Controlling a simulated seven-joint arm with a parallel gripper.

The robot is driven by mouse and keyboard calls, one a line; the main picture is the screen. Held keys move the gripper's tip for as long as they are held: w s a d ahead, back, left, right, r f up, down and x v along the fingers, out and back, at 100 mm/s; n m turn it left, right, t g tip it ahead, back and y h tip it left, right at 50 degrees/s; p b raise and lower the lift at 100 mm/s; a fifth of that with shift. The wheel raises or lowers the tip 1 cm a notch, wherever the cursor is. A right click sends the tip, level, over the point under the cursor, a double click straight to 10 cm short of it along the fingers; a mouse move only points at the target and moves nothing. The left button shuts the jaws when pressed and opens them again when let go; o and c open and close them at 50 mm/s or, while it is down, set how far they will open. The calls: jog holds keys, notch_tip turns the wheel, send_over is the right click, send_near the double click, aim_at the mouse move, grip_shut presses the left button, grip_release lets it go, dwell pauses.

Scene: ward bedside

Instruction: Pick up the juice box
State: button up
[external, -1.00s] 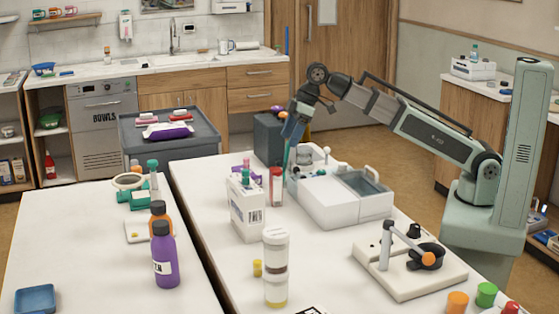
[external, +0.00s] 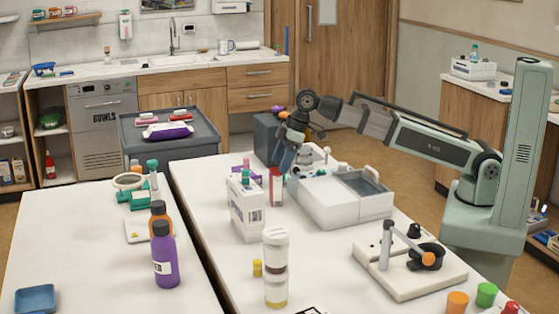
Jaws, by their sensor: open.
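A slim red and white box (external: 276,187) stands upright on the white bench, right of a larger white carton (external: 246,212) with a green cap and a barcode. The slim box looks like the juice box, but its label is too small to read. My gripper (external: 284,170) is open and points down at the top of the slim box. Its fingertips are small and partly merge with things behind, so I cannot tell whether they touch or straddle the box.
A white machine with a lidded bay (external: 345,200) stands close on the right. Stacked clear jars (external: 275,268) and a small yellow item (external: 257,267) are in front. A dark grey bin (external: 267,138) is behind. A purple bottle (external: 165,258) stands on the left table.

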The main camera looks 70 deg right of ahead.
aim_at(276, 173)
jog(key=shift+x, duration=2.55)
jog(key=shift+a, duration=0.2)
jog(key=shift+c, duration=0.3)
jog(key=c, duration=1.1)
jog(key=shift+r, duration=0.15)
